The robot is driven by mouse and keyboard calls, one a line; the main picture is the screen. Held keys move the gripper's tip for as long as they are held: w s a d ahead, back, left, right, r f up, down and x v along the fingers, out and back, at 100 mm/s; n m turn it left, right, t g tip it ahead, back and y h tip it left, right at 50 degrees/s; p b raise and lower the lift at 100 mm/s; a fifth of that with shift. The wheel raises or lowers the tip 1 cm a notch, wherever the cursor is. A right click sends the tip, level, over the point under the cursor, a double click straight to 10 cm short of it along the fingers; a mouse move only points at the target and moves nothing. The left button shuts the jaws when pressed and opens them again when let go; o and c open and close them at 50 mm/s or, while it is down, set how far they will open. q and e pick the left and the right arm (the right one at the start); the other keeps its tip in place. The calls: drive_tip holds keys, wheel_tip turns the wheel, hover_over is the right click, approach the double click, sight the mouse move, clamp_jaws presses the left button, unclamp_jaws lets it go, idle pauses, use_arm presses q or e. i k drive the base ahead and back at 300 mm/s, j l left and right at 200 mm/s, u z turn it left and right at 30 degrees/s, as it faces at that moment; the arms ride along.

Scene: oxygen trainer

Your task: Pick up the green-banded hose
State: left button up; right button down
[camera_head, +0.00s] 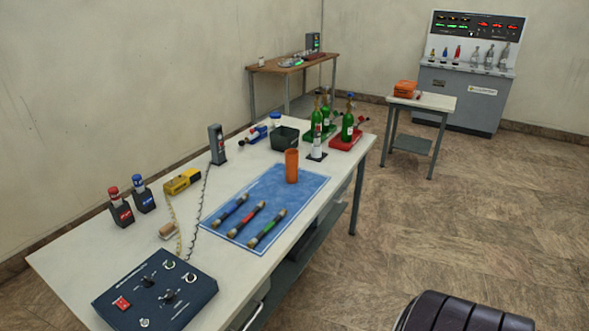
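The green-banded hose (270,226) is a short dark hose with metal ends. It lies on the blue mat (305,185), nearest the table's front edge of three similar hoses. The red-banded hose (246,218) lies beside it, and the blue-banded hose (231,210) lies beyond that. The three lie roughly parallel and apart. Neither of my grippers shows in this view, and nothing touches the hoses.
An orange cup (291,165) stands on the mat. A control box (155,292) is at the table's near end. Green bottles (347,124), a red tray (345,141) and a dark bin (285,139) stand at the far end.

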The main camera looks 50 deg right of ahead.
sight(252, 243)
drive_tip(key=z, duration=1.4)
